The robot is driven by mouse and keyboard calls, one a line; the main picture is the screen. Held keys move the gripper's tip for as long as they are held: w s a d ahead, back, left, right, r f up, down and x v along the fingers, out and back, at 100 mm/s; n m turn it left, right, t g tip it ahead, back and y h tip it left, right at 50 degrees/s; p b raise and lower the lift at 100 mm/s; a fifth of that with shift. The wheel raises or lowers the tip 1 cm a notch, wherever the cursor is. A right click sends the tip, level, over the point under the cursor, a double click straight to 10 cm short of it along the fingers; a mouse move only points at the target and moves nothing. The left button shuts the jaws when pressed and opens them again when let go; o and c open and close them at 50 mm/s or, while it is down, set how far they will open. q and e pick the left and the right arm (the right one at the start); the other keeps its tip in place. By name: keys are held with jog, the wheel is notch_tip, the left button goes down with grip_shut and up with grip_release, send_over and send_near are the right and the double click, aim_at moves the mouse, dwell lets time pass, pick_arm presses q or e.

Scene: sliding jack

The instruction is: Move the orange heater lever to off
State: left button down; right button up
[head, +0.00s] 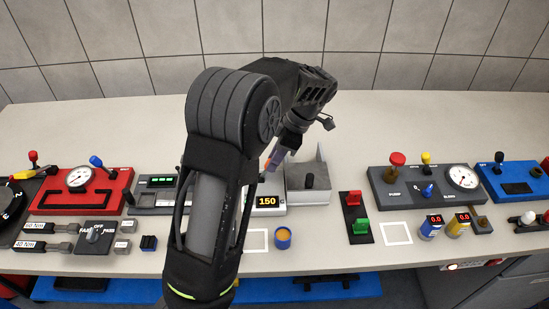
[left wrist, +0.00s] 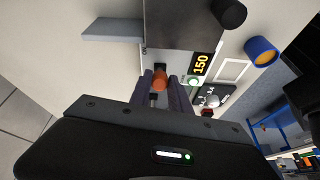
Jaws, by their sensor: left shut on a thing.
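The orange heater lever (left wrist: 160,80) shows in the left wrist view at the edge of the heater unit. My left gripper (left wrist: 168,88) is shut on it, with a dark purple finger on each side. In the head view the gripper (head: 277,158) points down at the back of the heater unit, and my arm covers much of the area. The heater's display (head: 267,202) reads 150, and it also shows in the left wrist view (left wrist: 201,64). A green light (left wrist: 193,81) is beside the display. Any off marking is hidden or too small to read.
A grey metal box (head: 308,190) with a black knob stands right of the heater. A blue cup (head: 282,238) stands in front. A red gauge panel (head: 82,190) is at left, a dark pump panel (head: 425,190) at right. The table's back strip is clear.

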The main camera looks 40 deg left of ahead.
pick_arm(q)
jog(key=shift+a, duration=0.15)
jog(key=shift+s+a+r+t+h+b, duration=0.2)
jog(key=shift+s+a+t+h+b, duration=0.3)
jog(key=shift+t+h+b, duration=0.3)
jog(key=a+t+h+b, duration=0.1)
jog(key=s+a+h+b, duration=0.1)
jog(key=shift+s+a+r+t+h, duration=0.15)
jog(key=shift+s+t+h, duration=0.1)
jog(key=shift+t+h, duration=0.15)
jog(key=shift+s+a+f+t+h+b, duration=0.15)
jog(key=shift+s+a+t+h+b, duration=0.5)
jog(key=shift+h+b, duration=0.35)
jog(key=shift+s+a+f+t+h+b, duration=0.15)
jog(key=shift+s+a+t+h+b, duration=0.25)
jog(key=shift+a+t+h+b, duration=0.45)
jog(key=shift+d, duration=0.2)
jog(key=c, duration=1.2)
grip_release()
jog(key=v, duration=0.8)
jog(key=shift+b, duration=0.3)
jog(key=shift+f, duration=0.1)
